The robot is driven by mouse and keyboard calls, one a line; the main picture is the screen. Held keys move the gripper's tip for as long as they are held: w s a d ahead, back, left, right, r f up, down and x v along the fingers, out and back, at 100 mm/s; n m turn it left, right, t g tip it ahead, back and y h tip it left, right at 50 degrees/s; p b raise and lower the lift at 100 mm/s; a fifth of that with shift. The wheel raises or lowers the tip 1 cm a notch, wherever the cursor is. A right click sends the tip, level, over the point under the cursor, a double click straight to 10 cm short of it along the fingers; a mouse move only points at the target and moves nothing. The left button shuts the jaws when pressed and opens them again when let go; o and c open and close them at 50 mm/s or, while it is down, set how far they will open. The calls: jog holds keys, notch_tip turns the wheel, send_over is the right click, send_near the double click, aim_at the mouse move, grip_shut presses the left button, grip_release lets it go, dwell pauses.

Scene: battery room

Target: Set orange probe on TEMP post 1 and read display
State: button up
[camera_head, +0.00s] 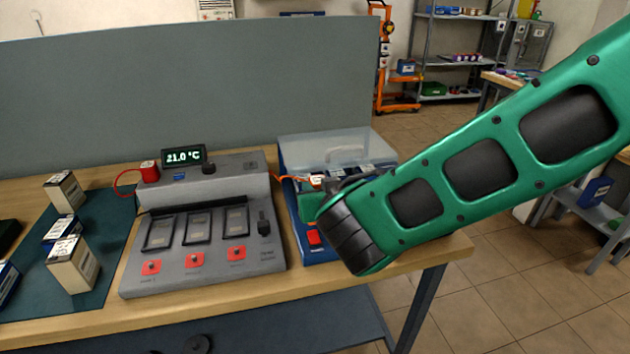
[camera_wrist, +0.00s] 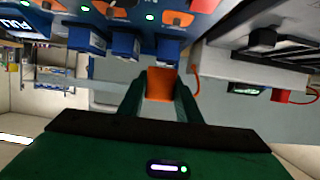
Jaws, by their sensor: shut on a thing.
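The orange probe (camera_wrist: 161,84) is clamped between the two fingers of my gripper (camera_wrist: 160,92) in the wrist view. Its orange cable (camera_head: 292,179) shows in the head view, running from the grey tester (camera_head: 200,275) towards my gripper. In the head view my green wrist hides most of the gripper and the probe, beside the blue charger (camera_head: 325,255). The tester's display (camera_head: 184,156) reads 21.0 °C and also shows in the wrist view (camera_wrist: 245,88). A red block (camera_head: 149,171) with a red cable sits at the tester's back left. I cannot pick out TEMP post 1.
The charger has a clear raised lid (camera_head: 325,148); several blue packs (camera_wrist: 125,46) show in the wrist view. Boxed batteries (camera_head: 73,263) stand on a dark mat (camera_head: 98,215) at left. A grey panel (camera_head: 200,85) closes the bench's back. The bench ends just right of the charger.

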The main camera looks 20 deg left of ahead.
jog(key=shift+s+a+f, duration=0.1)
jog(key=shift+a+f, duration=0.1)
jog(key=shift+f, duration=1.05)
jog(key=shift+s+a+f, duration=0.1)
jog(key=shift+a+f, duration=0.1)
jog(key=shift+f, duration=1.35)
jog(key=shift+s, duration=0.2)
jog(key=shift+f, duration=0.65)
jog(key=o, duration=0.8)
jog(key=shift+v, duration=5.55)
